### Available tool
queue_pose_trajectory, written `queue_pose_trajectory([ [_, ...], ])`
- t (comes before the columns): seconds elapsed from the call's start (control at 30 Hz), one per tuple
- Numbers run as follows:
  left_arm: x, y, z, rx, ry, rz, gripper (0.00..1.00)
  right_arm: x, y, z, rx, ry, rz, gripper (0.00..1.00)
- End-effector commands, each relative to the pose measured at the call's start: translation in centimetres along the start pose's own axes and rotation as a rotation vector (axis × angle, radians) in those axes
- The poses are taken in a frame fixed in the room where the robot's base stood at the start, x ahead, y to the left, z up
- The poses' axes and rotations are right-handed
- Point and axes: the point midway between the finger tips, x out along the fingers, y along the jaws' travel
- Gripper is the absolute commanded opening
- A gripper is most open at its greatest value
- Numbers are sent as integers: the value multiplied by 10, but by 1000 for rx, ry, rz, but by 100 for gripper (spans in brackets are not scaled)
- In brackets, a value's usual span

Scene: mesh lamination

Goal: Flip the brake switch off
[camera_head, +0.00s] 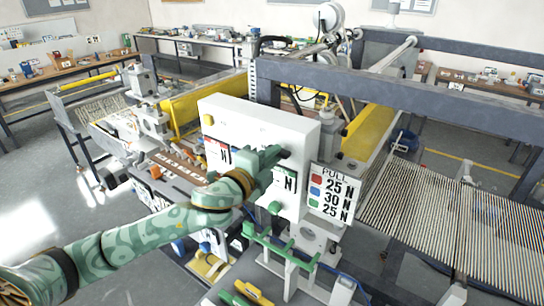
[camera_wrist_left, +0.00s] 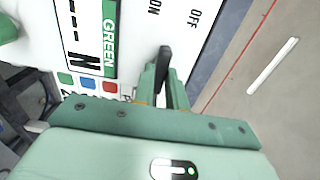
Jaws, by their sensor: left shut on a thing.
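The brake switch shows as a black lever (camera_wrist_left: 163,62) on a white panel (camera_head: 258,118), with the printed words ON and OFF beyond it in the left wrist view. I cannot tell which word the lever points to. My left gripper (camera_head: 279,156) is at the right part of the panel's face. In the left wrist view its fingers (camera_wrist_left: 164,88) are shut around the lever. In the head view the gripper hides most of the lever. My right gripper is not in view.
A sign (camera_head: 331,193) reading PULL with newton values hangs right of the panel. A green knob (camera_head: 275,207) sits low on the panel. A green rack (camera_head: 280,246) stands below. Grey machine beams (camera_head: 440,98) and a striped mesh bed (camera_head: 465,215) lie to the right.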

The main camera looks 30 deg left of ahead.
Motion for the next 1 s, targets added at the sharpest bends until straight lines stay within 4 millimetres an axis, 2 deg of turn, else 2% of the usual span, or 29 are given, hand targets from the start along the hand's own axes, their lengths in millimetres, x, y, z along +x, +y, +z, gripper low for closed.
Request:
queue_pose_trajectory([
  [0.13,0,2,-1,-4,2,5,0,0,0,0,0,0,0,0],
  [0.17,0,2,-1,-4,2,5,19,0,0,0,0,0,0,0],
  [0.2,0,2,-1,-4,2,5,30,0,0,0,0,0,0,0],
  [0.23,0,2,-1,-4,2,4,35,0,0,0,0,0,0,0],
  [0.5,-1,1,0,-1,1,2,35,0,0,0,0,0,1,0],
  [0.63,-10,2,0,-1,1,3,35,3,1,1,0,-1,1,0],
  [0.77,-36,4,-1,0,3,5,35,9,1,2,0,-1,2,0],
  [1.0,-100,6,0,-1,2,9,35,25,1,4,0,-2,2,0],
])
